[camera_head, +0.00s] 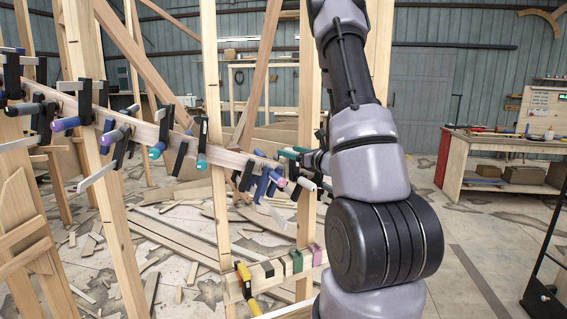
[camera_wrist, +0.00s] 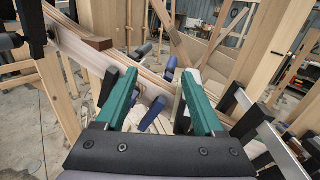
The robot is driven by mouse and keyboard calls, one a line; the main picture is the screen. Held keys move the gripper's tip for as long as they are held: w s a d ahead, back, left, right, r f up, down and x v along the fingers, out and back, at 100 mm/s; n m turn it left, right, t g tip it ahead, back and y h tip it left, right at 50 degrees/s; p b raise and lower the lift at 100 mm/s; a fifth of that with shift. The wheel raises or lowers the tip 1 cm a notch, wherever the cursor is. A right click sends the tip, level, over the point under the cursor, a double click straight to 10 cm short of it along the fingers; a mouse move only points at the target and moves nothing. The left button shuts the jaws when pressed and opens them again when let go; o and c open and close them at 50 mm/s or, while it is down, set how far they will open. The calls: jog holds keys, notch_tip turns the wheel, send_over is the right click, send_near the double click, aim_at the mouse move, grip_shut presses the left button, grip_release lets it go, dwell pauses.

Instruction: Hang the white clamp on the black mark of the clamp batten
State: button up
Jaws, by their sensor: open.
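My gripper (camera_wrist: 160,95) is open, with green pads on its fingers. In the head view it is at the right end of the curved stringer (camera_head: 225,158), partly hidden by my arm. A white handle (camera_head: 304,184), apparently the white clamp's, shows just below it. In the wrist view a black clamp part with a pale piece (camera_wrist: 180,117) lies beside the right finger; I cannot tell whether it touches. The black mark (camera_head: 268,270) is bare.
Several clamps with blue, purple and teal handles hang along the stringer, close to my gripper. A yellow clamp (camera_head: 244,279) hangs at the batten's left end. Upright wooden posts (camera_head: 214,130) stand nearby. Loose boards cover the floor. A workbench (camera_head: 500,150) stands at the right.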

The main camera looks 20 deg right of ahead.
aim_at(288, 148)
jog(key=d+f+h, duration=0.1)
jog(key=d+f+m+h, duration=0.1)
jog(key=d, duration=0.1)
jog(key=w+d+m+h, duration=0.1)
jog(key=d, duration=0.1)
jog(key=shift+f+t, duration=0.3)
jog(key=shift+f, duration=0.1)
jog(key=w, duration=0.4)
jog(key=shift+w+a, duration=0.25)
jog(key=shift+w, duration=0.1)
jog(key=w, duration=0.3)
jog(key=w+a, duration=0.1)
jog(key=w, duration=0.1)
jog(key=shift+w+r, duration=0.15)
jog(key=shift+w, duration=0.2)
grip_shut()
jog(key=shift+d, duration=0.1)
